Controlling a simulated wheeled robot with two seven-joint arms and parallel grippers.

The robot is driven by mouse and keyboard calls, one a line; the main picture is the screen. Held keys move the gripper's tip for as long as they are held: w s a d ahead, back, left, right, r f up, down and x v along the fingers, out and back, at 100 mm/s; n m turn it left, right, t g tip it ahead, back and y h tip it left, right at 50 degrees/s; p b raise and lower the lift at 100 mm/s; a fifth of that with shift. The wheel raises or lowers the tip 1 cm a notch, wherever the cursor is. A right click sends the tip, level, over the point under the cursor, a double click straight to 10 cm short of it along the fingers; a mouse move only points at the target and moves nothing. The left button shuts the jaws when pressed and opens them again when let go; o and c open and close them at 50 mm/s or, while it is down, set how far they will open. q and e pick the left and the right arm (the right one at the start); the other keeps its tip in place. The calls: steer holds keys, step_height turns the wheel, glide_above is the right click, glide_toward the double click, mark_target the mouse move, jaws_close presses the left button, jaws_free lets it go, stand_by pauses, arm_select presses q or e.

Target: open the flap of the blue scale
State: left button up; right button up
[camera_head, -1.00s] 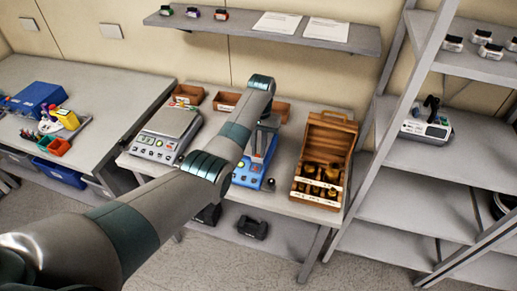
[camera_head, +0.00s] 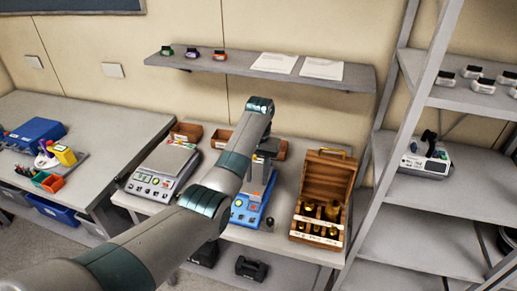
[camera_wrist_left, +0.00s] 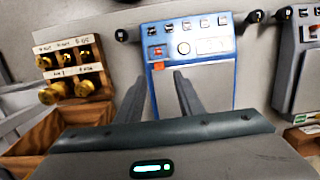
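The blue scale (camera_head: 249,207) stands on the middle table, partly hidden behind my left arm in the head view. In the left wrist view the scale (camera_wrist_left: 218,46) shows its blue frame, a row of small buttons, a round dial and a large grey plate. A small orange-red tab (camera_wrist_left: 158,66) sits at the frame's edge. My left gripper (camera_head: 262,182) points down over the scale. In the left wrist view its two fingers (camera_wrist_left: 160,88) are apart with nothing between them, near the tab and grey plate. Whether they touch the scale cannot be told. My right gripper is not in view.
A grey scale (camera_head: 163,171) stands left of the blue one. A wooden box with brass weights (camera_head: 322,205) stands to the right. A small dark knob-like weight (camera_head: 269,222) is near the blue scale. Brown bins (camera_head: 186,131) line the back. A wall shelf (camera_head: 260,72) hangs above.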

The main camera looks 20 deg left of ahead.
arm_select(q)
step_height(320, 180, up, 12)
steer(key=w+p, duration=0.1)
steer(key=p, duration=0.2)
steer(key=shift+w, duration=0.2)
stand_by(0.3)
stand_by(0.3)
